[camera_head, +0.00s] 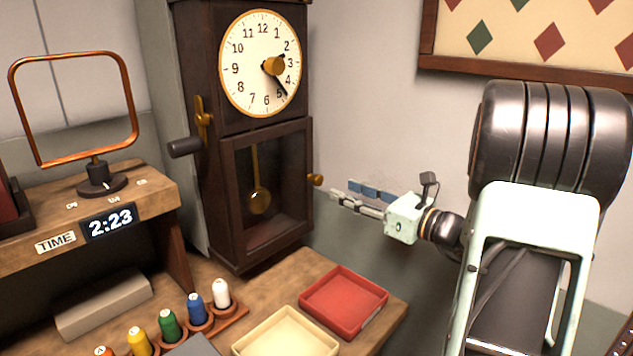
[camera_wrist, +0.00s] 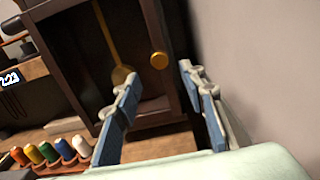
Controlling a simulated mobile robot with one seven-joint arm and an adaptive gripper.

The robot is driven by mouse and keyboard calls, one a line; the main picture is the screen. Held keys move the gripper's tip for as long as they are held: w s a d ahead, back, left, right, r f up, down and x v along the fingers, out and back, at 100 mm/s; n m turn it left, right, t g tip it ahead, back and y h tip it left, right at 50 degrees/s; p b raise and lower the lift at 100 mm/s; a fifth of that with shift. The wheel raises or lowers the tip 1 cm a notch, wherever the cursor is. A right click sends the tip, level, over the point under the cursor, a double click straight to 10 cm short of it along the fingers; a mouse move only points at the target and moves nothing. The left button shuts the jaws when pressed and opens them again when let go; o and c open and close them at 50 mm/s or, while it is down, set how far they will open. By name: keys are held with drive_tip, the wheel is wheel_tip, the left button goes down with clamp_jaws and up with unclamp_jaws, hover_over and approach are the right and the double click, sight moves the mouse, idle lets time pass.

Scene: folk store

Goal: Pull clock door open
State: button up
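The dark wooden clock (camera_head: 215,130) stands against the wall with a round numbered face at the top. Its lower door (camera_head: 268,190) has a glass pane with a brass pendulum behind it and looks shut. A round brass knob (camera_head: 315,180) sits on the door's right edge. The knob also shows in the wrist view (camera_wrist: 159,60), ahead of the fingers and between their lines. My gripper (camera_head: 342,195) is to the right of the knob and a little lower, apart from it. In the wrist view its two blue-padded fingers (camera_wrist: 158,92) are spread with nothing between them.
A red tray (camera_head: 372,321) and a cream tray (camera_head: 241,350) lie on the wooden counter below. Several thread spools (camera_head: 168,325) stand in a rack at the front. A crank handle (camera_head: 186,147) sticks out on the clock's left. Open space lies right of the clock.

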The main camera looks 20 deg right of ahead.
sight(320, 181)
drive_tip(key=x, duration=0.9)
drive_tip(key=shift+w+a, duration=0.2)
drive_tip(key=shift+w, duration=0.1)
clamp_jaws()
